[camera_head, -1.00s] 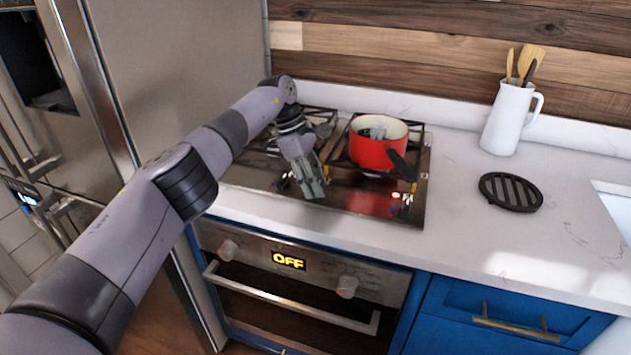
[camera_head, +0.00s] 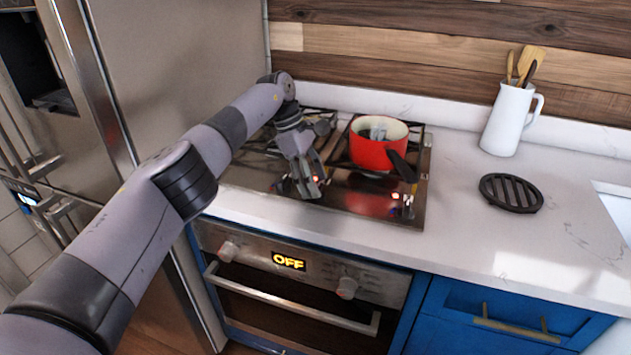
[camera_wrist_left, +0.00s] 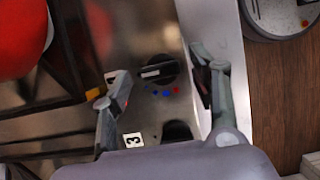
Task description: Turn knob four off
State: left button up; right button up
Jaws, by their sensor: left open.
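A second dark knob (camera_wrist_left: 177,131) is partly hidden by the gripper, near a label reading 3 (camera_wrist_left: 133,139). Whether the fingers touch the first knob cannot be told. My right gripper is not in view.
A red pot (camera_head: 372,153) stands on the right grates, its dark handle towards the front. A black round trivet (camera_head: 511,192) and a white utensil jug (camera_head: 508,119) stand on the counter at right. The oven display (camera_head: 289,261) below reads OFF.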

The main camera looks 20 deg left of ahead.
pick_arm(q)
jog(key=v, duration=0.6)
jog(key=shift+r, duration=0.35)
jog(key=shift+a, duration=0.15)
